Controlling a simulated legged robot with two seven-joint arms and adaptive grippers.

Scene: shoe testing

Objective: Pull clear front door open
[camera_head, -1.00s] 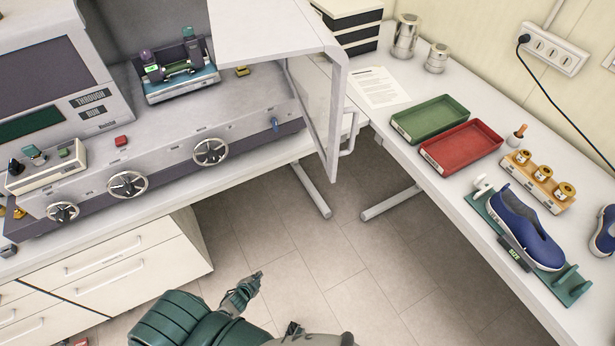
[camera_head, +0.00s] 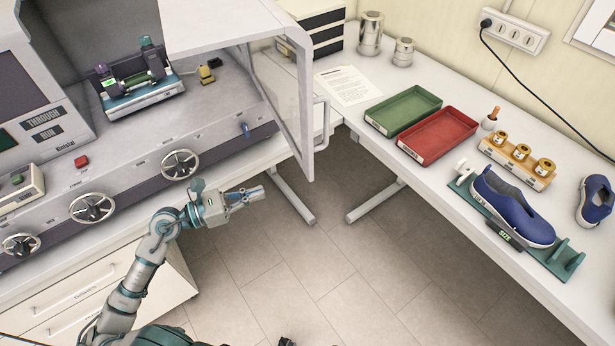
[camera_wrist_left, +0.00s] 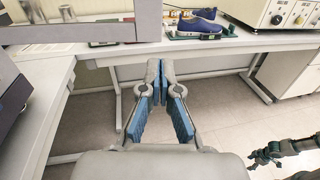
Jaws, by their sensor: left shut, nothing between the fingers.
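The clear front door (camera_head: 306,100) stands swung out at the right end of the testing machine (camera_head: 130,140), a see-through pane in a pale frame. Its bar handle (camera_head: 321,124) is on the outer side near the free edge. In the left wrist view the pale door frame (camera_wrist_left: 80,33) crosses the upper left. My left gripper (camera_head: 262,191) is shut and empty, below and left of the door's lower edge, apart from it. Its fingertips meet in the left wrist view (camera_wrist_left: 160,64). My right gripper (camera_wrist_left: 265,154) shows small at lower right there; its jaw state is unclear.
The right bench (camera_head: 365,135) carries a green tray (camera_head: 403,108), a red tray (camera_head: 438,136) and a blue shoe (camera_head: 510,208) on a stand. Handwheels (camera_head: 180,165) stick out from the machine front. Open floor (camera_head: 300,260) lies between the benches.

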